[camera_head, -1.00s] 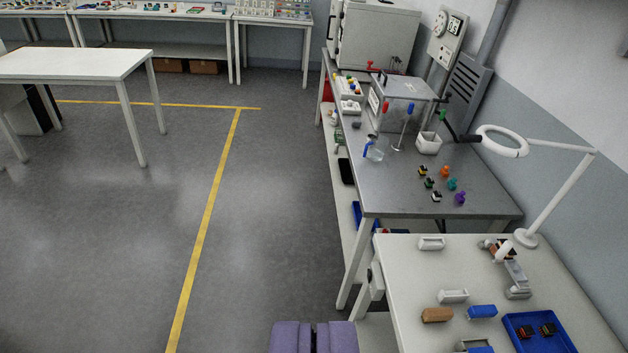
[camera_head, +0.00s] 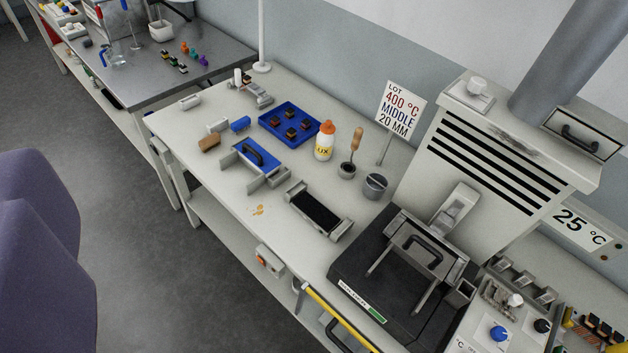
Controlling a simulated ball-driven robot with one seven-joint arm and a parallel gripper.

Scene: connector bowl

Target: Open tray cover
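I cannot tell for sure which of these the tray cover is. Purple rounded parts of mine fill the left edge, over the floor and well apart from the bench. No gripper fingertips show.
The white bench (camera_head: 222,189) also carries a glue bottle (camera_head: 324,143), a brush in a pot (camera_head: 348,170), a grey cup (camera_head: 375,186) and a long black holder (camera_head: 317,210). A black heated press (camera_head: 404,268) stands at the right. Floor (camera_head: 155,270) in front is clear.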

